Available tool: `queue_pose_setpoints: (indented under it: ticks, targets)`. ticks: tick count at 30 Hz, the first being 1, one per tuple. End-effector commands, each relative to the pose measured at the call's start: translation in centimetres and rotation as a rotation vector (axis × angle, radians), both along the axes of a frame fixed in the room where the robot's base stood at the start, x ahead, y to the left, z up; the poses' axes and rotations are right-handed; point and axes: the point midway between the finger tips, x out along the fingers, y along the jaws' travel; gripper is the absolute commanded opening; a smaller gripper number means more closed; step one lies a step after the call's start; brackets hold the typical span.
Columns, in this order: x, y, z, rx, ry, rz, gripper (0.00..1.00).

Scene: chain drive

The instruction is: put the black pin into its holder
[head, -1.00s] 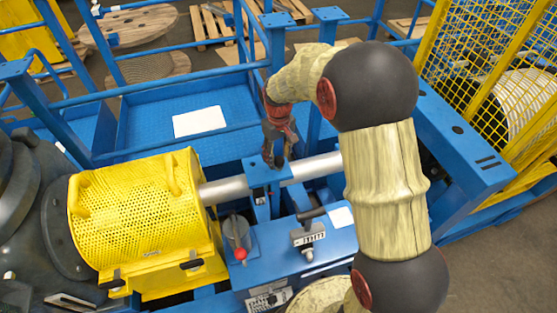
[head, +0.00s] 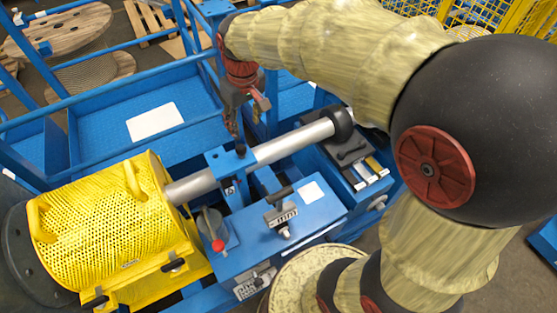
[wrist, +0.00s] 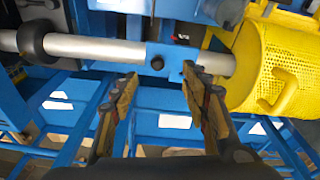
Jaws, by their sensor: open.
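A blue bracket (head: 222,160) sits around the grey shaft (head: 290,147); it also shows in the wrist view (wrist: 168,52). A small dark round spot (wrist: 157,63) is on the bracket's face; I cannot tell whether it is the black pin's end or an empty hole. My gripper (head: 238,143) is at the bracket, pointing down. In the wrist view my gripper (wrist: 160,74) is open, its two fingertips on either side of the dark spot. The right fingertip overlaps the bracket's edge. No separate black pin is clearly visible.
A yellow perforated guard (head: 95,215) covers the shaft's left end. A black collar (head: 340,122) is on the shaft's right part. A lever with a red knob (head: 218,245) and a blue control box (head: 300,215) stand in front. Blue rails (head: 95,95) run behind.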

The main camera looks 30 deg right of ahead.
Motion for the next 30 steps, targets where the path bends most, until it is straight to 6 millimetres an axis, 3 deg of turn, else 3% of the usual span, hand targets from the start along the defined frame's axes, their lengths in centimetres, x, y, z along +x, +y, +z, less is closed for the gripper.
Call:
queue_pose_setpoints:
  ticks: [1,6,15,21,30]
  targets:
    - [-1.7,0.0,1.3,0.002,-0.03,-0.012,0.46]
    - [-7.2,0.0,4.2,0.013,-0.117,-0.057,0.46]
    - [-16.2,0.0,5.6,0.04,-0.26,-0.128,0.46]
    - [-19.2,0.0,5.2,0.052,-0.312,-0.155,0.46]
    - [-19.8,0.0,5.0,0.056,-0.321,-0.162,0.46]
